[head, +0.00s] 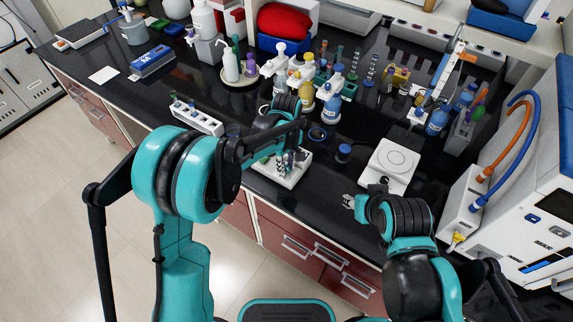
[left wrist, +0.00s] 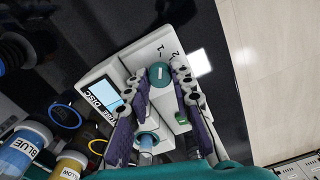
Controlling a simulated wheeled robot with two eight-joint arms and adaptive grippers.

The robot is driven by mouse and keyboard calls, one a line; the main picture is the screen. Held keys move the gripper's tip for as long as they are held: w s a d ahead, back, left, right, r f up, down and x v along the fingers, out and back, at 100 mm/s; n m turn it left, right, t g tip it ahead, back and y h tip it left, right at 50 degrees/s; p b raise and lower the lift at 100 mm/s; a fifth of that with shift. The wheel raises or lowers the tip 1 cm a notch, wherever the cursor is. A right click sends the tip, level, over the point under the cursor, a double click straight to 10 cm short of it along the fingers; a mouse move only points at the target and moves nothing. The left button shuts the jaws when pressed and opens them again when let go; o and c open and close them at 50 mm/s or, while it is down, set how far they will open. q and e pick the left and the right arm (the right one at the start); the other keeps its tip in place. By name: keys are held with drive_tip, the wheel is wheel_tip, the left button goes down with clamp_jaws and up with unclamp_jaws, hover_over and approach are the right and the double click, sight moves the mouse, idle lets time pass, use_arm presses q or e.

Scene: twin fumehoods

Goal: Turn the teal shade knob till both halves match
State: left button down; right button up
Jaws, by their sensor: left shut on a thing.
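The white device (head: 291,181) sits near the front edge of the black bench. In the left wrist view the device (left wrist: 118,70) shows a pale blue screen (left wrist: 102,96), lettering that seems to read HUE DISC, and the round teal knob (left wrist: 158,74). My left gripper (head: 286,163) points down over the device. Its purple-padded fingers (left wrist: 160,80) stand on both sides of the teal knob and are shut on it. A blue round part (left wrist: 147,141) lies between the fingers, nearer the palm. My right gripper (head: 349,202) is small and partly hidden.
A dark blue-capped jar (head: 343,153) and a white balance (head: 394,161) stand right of the device. A white tube rack (head: 197,118) is to its left. Several bottles, including a BLUE one (left wrist: 22,141), crowd behind. The bench front edge is close to the device.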

use_arm(q)
drive_tip(key=shift+m, duration=0.4)
drive_tip(key=m, duration=0.3)
drive_tip(key=shift+b, duration=0.3)
drive_tip(key=m, duration=0.4)
drive_tip(key=shift+m, duration=0.3)
drive_tip(key=m, duration=0.3)
drive_tip(key=shift+m+b, duration=0.3)
drive_tip(key=shift+b, duration=0.1)
drive_tip(key=shift+m, duration=1.8)
drive_tip(key=c, duration=1.6)
unclamp_jaws()
